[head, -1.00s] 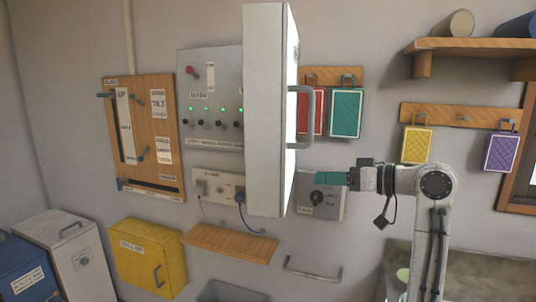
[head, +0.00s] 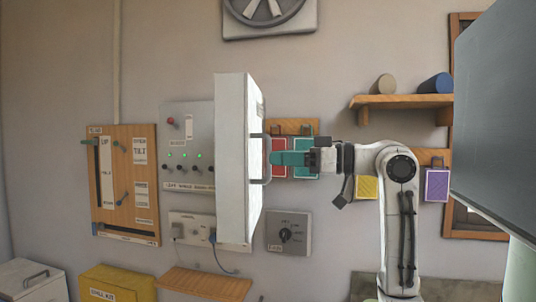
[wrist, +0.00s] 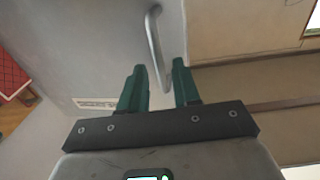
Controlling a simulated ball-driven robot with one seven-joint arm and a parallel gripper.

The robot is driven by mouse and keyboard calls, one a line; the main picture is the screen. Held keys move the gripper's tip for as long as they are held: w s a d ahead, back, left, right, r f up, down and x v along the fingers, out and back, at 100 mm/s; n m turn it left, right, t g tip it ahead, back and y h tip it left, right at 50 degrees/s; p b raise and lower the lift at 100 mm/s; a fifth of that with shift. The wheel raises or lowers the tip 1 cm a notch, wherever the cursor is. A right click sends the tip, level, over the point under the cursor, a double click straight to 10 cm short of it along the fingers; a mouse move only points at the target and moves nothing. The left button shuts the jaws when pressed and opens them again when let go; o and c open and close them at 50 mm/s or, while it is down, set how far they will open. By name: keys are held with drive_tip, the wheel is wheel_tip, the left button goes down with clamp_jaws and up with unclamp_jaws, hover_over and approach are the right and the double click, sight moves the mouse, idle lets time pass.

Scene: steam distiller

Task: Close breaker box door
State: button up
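The breaker box door (head: 233,160) is a tall pale panel standing open, swung out from the wall and seen nearly edge-on. Its metal bar handle (head: 267,143) is on its right-hand face. The grey switch panel (head: 182,120), with green lights and a red knob, shows left of the door; part is hidden behind it. My gripper (head: 273,158) has teal fingers pointing left at the handle. In the wrist view my gripper (wrist: 158,66) is open, and the lower part of the handle (wrist: 153,35) lies between the fingers. I cannot tell whether they touch it.
A grey dial box (head: 289,233) is on the wall below my gripper. Red and green cases hang behind the gripper. A wooden shelf (head: 405,101) and a purple case (head: 437,185) are to the right. A wooden ledge (head: 205,284) sits low. A large dark panel (head: 500,120) fills the right edge.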

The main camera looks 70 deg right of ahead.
sight(255, 153)
drive_tip(key=shift+w+a+p, duration=0.1)
drive_tip(key=shift+w+p, duration=0.2)
drive_tip(key=shift+w, duration=1.55)
drive_tip(key=shift+c, duration=0.3)
clamp_jaws()
